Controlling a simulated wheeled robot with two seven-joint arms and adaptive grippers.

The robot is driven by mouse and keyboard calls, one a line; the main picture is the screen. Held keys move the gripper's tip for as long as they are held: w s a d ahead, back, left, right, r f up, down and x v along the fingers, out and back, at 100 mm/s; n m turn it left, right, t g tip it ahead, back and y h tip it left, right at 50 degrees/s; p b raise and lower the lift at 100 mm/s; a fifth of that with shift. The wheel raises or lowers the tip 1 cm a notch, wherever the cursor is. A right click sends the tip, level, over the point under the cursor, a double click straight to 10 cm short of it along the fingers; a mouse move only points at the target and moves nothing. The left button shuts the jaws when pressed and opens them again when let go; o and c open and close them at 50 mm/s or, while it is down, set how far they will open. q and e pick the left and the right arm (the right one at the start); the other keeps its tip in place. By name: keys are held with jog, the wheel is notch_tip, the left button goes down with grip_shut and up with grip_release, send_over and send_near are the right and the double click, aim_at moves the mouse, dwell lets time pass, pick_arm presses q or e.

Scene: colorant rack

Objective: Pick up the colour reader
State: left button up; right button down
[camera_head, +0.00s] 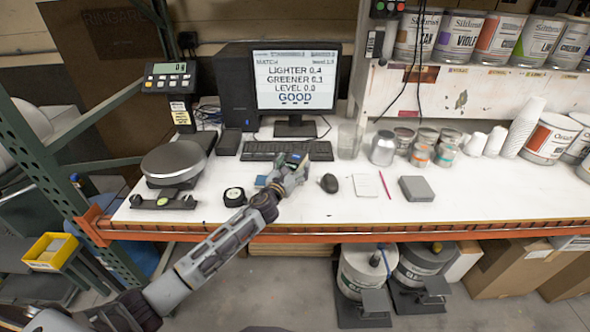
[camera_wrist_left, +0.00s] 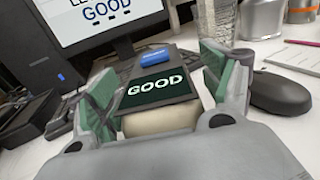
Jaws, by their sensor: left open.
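The colour reader (camera_wrist_left: 158,92) shows in the left wrist view as a dark device with a screen reading "GOOD", a blue part (camera_wrist_left: 152,54) beyond the screen and a pale rounded near end. It sits between the two green-padded fingers of my left gripper (camera_wrist_left: 163,85). The gripper is open around it, with one finger on each side. I cannot tell whether a pad touches it. In the head view my left gripper (camera_head: 291,173) is low over the white table in front of the keyboard and largely hides the reader. My right gripper is not in view.
A black mouse (camera_head: 329,183) lies just right of the gripper, with a notepad (camera_head: 366,185) and a grey box (camera_head: 416,189) beyond. The keyboard (camera_head: 287,151) and monitor (camera_head: 296,82) are behind. A black round object (camera_head: 234,197) is left of the gripper. Cans (camera_head: 383,148) stand back right.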

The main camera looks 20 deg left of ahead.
pick_arm(q)
jog(key=shift+r, duration=0.1)
jog(key=c, duration=1.5)
jog(key=shift+c, duration=0.2)
jog(key=shift+r+p, duration=0.3)
jog(key=shift+r, duration=0.8)
jog(key=shift+r+p, duration=0.7)
jog(key=shift+r, duration=3.2)
jog(key=shift+c, duration=0.2)
